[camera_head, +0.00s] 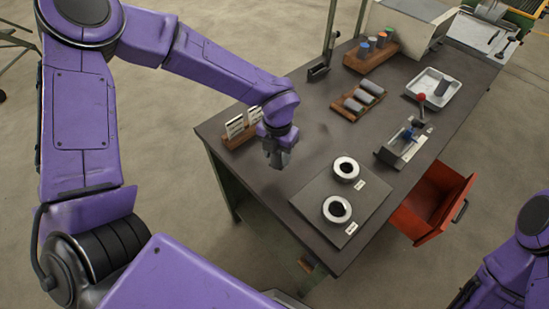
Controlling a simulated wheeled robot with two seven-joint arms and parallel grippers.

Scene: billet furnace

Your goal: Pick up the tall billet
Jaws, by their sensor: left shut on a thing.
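My left gripper (279,160) points down over the left part of the dark table, beside the wooden card holder. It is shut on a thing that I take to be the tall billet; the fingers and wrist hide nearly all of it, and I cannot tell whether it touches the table. Other billets (364,97) lie in a low wooden rack, and a dark cylinder (442,87) is in the white tray (427,99). My right gripper is out of view; only part of that arm shows at the lower right.
A dark plate with two labelled rings (337,209) lies at the near side. A wooden block with colour-topped cylinders (371,54) stands at the back. The table's middle is clear.

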